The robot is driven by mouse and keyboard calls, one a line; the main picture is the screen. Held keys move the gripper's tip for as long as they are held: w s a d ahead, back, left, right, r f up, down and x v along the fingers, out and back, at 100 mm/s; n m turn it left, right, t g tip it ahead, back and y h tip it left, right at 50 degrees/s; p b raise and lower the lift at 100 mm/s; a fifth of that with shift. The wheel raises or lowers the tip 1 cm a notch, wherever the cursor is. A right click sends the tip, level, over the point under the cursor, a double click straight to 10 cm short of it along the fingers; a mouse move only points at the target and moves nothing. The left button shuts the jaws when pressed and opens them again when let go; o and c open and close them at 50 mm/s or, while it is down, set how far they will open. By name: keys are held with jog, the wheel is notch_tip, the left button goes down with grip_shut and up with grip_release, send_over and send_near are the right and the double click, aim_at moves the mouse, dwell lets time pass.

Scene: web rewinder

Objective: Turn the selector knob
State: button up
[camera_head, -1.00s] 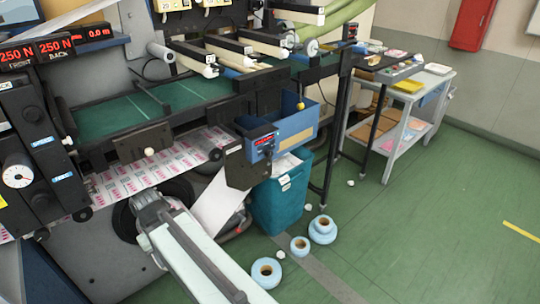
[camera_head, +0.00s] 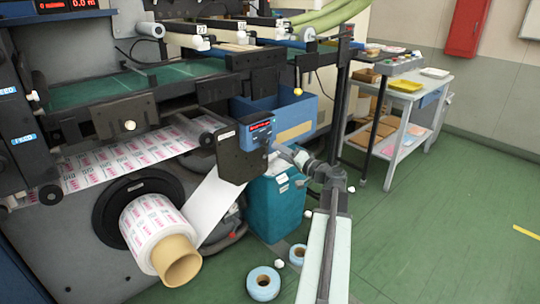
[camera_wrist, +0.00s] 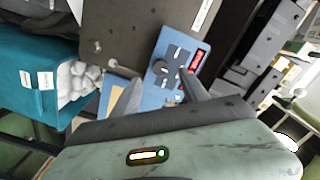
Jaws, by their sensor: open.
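A small blue control box (camera_head: 257,134) with a red lit display hangs on a dark plate of the machine, left of the arm's end. In the wrist view its blue face (camera_wrist: 157,79) lies just ahead, with dark round controls (camera_wrist: 162,68) beside the red display (camera_wrist: 196,62). I cannot tell for certain which one is the selector knob. My gripper (camera_head: 280,151) is close to the box's right side in the head view. In the wrist view its fingers (camera_wrist: 148,72) are spread, with the blue face between and beyond them. Contact is not visible.
A teal bin (camera_head: 268,206) with white scraps stands below my gripper. A blue tray (camera_head: 295,118) is behind the box. A printed roll (camera_head: 146,226) juts out at the left. Blue rolls (camera_head: 263,283) lie on the floor. Open floor is at the right.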

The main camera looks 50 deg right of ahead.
aim_at(267, 143)
jog(key=w, duration=0.5)
jog(key=w+d, duration=0.1)
jog(key=w, duration=0.1)
jog(key=shift+w+r, duration=0.1)
jog(key=shift+w, duration=0.15)
grip_shut()
